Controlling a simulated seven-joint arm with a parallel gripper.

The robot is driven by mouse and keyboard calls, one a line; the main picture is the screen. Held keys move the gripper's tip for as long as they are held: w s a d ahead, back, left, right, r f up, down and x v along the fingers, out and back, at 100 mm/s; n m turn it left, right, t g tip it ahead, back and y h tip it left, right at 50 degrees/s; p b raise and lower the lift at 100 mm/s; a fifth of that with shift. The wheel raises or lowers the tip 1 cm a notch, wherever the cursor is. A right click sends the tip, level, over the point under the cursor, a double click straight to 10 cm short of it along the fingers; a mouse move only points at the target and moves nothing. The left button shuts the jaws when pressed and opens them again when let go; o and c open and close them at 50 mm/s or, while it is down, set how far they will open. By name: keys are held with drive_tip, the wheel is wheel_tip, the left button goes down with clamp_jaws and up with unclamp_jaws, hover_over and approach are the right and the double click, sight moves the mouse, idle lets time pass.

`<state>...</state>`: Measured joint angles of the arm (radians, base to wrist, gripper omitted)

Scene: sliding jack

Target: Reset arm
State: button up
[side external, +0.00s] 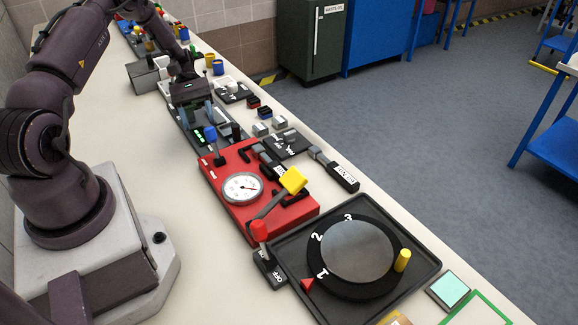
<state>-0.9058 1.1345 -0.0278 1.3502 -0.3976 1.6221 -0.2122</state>
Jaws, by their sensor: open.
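My arm reaches away along the bench. My gripper (198,113) is open, with its fingers pointing down over a dark grey panel (192,133) behind the red box. I see nothing held between the fingers, though the view is small there. A black labelled block with a grey connector-like end (335,171) lies right of the red box, apart from my gripper. A black plate with white lettering and a grey piece (287,144) lies just behind it.
A red box (220,188) with a dial and a yellow-tipped lever (292,181) stands in front of the panel. A black tray (420,250) with a numbered turntable lies nearer. Small blocks (265,112) sit right of my gripper. The bench's left part (120,120) is clear.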

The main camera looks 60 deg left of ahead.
drive_tip(key=d+r+m+y, duration=0.1)
drive_tip(key=r+y, duration=0.1)
drive_tip(key=r, duration=0.1)
drive_tip(key=d+r+m+y, duration=0.1)
drive_tip(key=d+r+m, duration=0.1)
drive_tip(key=r, duration=0.1)
drive_tip(key=d+r+m+y, duration=0.1)
drive_tip(key=d+r+y, duration=0.1)
drive_tip(key=r, duration=0.1)
drive_tip(key=shift+w+d+r+g+y, duration=0.1)
drive_tip(key=shift+w+d+g+y, duration=0.05)
drive_tip(key=shift+w+g+y, duration=0.2)
drive_tip(key=s+d+r+m+t+y, duration=0.3)
drive_tip(key=s+d+r+m+t, duration=0.1)
drive_tip(key=d+r, duration=0.4)
drive_tip(key=s+d+r+m+t+y, duration=0.3)
drive_tip(key=s+d+r+m+t, duration=0.1)
drive_tip(key=d+r, duration=0.5)
drive_tip(key=s+d+m, duration=0.1)
drive_tip(key=m, duration=0.1)
drive_tip(key=shift+r+m, duration=0.25)
drive_tip(key=shift+m, duration=0.15)
